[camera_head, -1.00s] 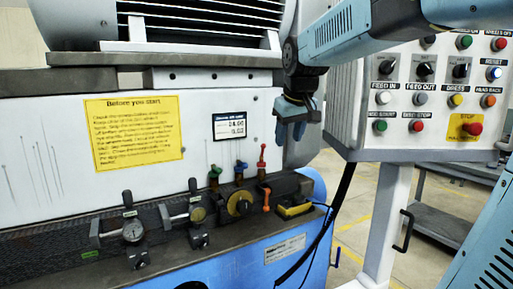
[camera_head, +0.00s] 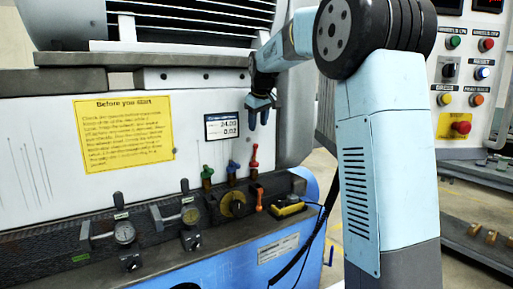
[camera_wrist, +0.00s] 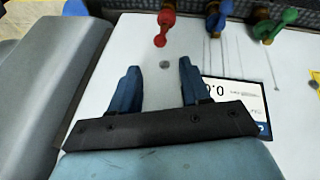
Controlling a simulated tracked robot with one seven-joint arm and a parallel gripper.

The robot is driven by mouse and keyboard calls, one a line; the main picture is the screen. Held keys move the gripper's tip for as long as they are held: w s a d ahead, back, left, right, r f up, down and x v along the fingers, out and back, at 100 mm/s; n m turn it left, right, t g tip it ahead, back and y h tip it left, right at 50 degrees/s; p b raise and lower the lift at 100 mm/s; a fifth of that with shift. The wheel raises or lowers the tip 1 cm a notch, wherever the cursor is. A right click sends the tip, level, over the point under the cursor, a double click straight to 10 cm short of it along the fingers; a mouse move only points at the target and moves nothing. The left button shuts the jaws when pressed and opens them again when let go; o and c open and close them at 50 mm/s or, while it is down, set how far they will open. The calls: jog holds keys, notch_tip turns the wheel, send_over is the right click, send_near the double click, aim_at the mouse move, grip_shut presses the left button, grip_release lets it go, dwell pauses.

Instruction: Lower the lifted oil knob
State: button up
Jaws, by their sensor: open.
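Three small coloured knobs stand in a row on the machine's dark ledge: a green knob (camera_head: 207,174), a blue knob (camera_head: 232,170) and a red knob (camera_head: 254,160). The red one reaches highest in the head view; I cannot tell for certain which is the oil knob. My gripper (camera_head: 259,118) points down above the red knob, open and empty, apart from it. In the wrist view, the red knob (camera_wrist: 165,25) lies just beyond my open gripper (camera_wrist: 160,66), roughly in line with the gap. The blue knob (camera_wrist: 215,18) and green knob (camera_wrist: 275,22) are to its right.
A white panel with a yellow notice (camera_head: 124,133) and a small display (camera_head: 221,126) stands behind the knobs. Dial gauges (camera_head: 124,232), a yellow dial (camera_head: 232,204), an orange handle (camera_head: 259,199) and a yellow-black device (camera_head: 288,207) crowd the ledge. A button panel (camera_head: 468,75) is at right.

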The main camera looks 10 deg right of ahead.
aim_at(256, 144)
jog(key=x, duration=1.1)
jog(key=shift+w+f, duration=0.2)
jog(key=shift+f, duration=0.15)
jog(key=shift+c, duration=0.3)
grip_shut()
